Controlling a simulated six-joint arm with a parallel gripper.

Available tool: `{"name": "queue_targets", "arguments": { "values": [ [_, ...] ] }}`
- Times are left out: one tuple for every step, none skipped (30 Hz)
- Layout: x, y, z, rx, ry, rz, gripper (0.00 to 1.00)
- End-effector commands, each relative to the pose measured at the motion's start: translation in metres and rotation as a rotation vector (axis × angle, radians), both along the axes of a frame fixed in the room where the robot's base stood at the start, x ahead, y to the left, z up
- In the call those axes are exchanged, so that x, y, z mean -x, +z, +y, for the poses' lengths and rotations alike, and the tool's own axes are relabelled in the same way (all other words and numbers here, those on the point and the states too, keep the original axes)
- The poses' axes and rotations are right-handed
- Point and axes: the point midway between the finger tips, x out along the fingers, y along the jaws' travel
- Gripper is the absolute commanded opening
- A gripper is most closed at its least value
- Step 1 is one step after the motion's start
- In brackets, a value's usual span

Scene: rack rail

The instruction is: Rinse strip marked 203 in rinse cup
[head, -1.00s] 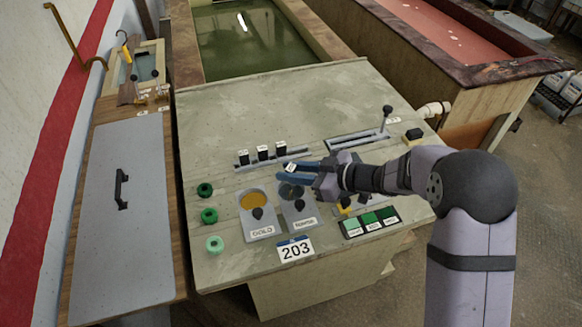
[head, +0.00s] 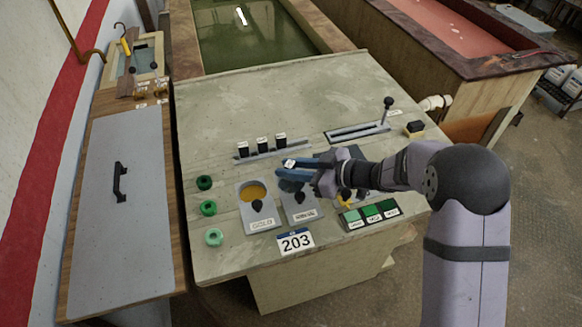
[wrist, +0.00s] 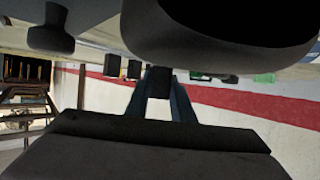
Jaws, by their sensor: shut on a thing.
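My gripper (head: 291,167) has blue fingers shut on a small dark strip with a white label (head: 289,163). The strip also shows as a dark block between the fingers in the wrist view (wrist: 158,79). Its number is too small to read. The gripper is over the rinse cup (head: 300,203), right of the gold cup (head: 255,192). The fingers hide part of the rinse cup's opening, and I cannot tell whether the strip's lower end is inside. A card reading 203 (head: 295,241) lies on the front of the bench.
Three black strips with white tops (head: 263,145) stand in a rail (head: 271,152) behind the cups. Green knobs (head: 208,207) line the left side, green buttons (head: 371,212) the front right. A lever (head: 388,103) stands at right. The back of the bench top is clear.

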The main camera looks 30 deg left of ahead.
Motion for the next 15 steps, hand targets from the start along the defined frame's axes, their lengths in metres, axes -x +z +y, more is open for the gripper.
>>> {"name": "queue_targets", "arguments": {
  "values": [
    [0.0002,0.0006,0.0021,0.0,0.001,0.0,0.0],
    [0.0002,0.0008,0.0031,0.0,0.001,0.0,0.0],
    [0.0002,0.0008,0.0046,0.0,0.001,0.0,0.0],
    [0.0002,0.0008,0.0056,0.0,0.001,0.0,0.0],
    [0.0002,0.0008,0.0066,0.0,0.001,-0.001,0.0],
    [0.0002,0.0008,0.0077,0.0,0.001,-0.001,0.0],
    [0.0002,0.0008,0.0083,0.0,0.001,-0.001,0.0],
    [0.0002,0.0006,0.0087,0.0,0.001,-0.001,0.0],
    [0.0001,0.0005,0.009,0.0,0.0,-0.001,0.0],
    [0.0001,0.0004,0.0092,0.0,0.0,-0.001,0.0],
    [0.0001,0.0003,0.0091,0.0,0.0,-0.001,0.0],
    [0.0001,0.0003,0.0091,0.0,0.0,-0.001,0.0],
    [0.0002,0.0003,0.0091,0.0,0.0,-0.001,0.0],
    [0.0002,0.0003,0.0091,0.0,0.001,-0.001,0.0],
    [0.0002,0.0003,0.0091,0.0,0.001,-0.001,0.0]
  ]
}}
